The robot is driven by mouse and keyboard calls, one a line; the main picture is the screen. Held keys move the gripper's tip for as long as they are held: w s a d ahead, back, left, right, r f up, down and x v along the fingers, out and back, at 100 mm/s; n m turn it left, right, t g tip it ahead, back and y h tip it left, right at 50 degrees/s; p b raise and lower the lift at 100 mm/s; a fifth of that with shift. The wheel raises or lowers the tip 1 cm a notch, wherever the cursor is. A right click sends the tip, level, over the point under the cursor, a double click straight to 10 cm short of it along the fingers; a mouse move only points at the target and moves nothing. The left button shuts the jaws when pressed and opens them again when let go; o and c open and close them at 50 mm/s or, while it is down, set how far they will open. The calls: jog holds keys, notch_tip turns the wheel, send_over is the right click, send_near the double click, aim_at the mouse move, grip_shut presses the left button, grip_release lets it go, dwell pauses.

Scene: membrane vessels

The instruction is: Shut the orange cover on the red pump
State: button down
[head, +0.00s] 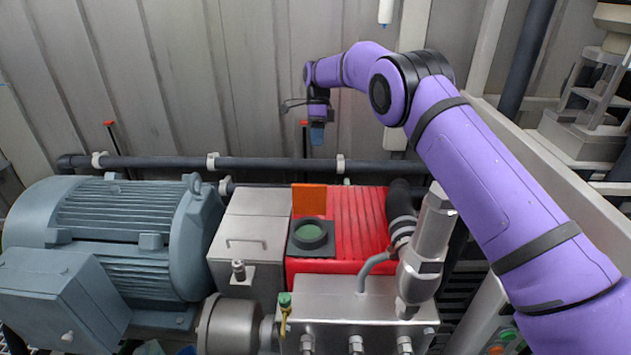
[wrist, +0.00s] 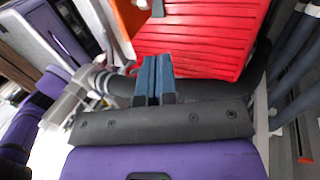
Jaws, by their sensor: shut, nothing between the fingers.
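The red pump (head: 362,222) has a ribbed red top and sits in the middle of the head view; its ribbed top also fills the upper part of the wrist view (wrist: 200,40). The orange cover (head: 309,199) stands upright, open, behind a dark square frame with a round green face (head: 311,235). Part of the orange cover shows at the top left of the wrist view (wrist: 127,16). My gripper (head: 317,134) is above and behind the cover, pointing down, apart from it. Its blue fingers (wrist: 154,62) are together and empty.
A large grey-blue motor (head: 120,230) stands at left, with a grey metal box (head: 250,228) beside the pump. A steel block with a valve (head: 428,250) stands in front and to the right. A dark horizontal pipe (head: 260,163) runs behind. The space above the pump is clear.

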jog(key=f, duration=0.1)
send_near(315, 200)
notch_tip(315, 200, down, 5)
jog(key=w, duration=0.2)
jog(key=shift+s, duration=1.1)
jog(key=shift+s, duration=0.1)
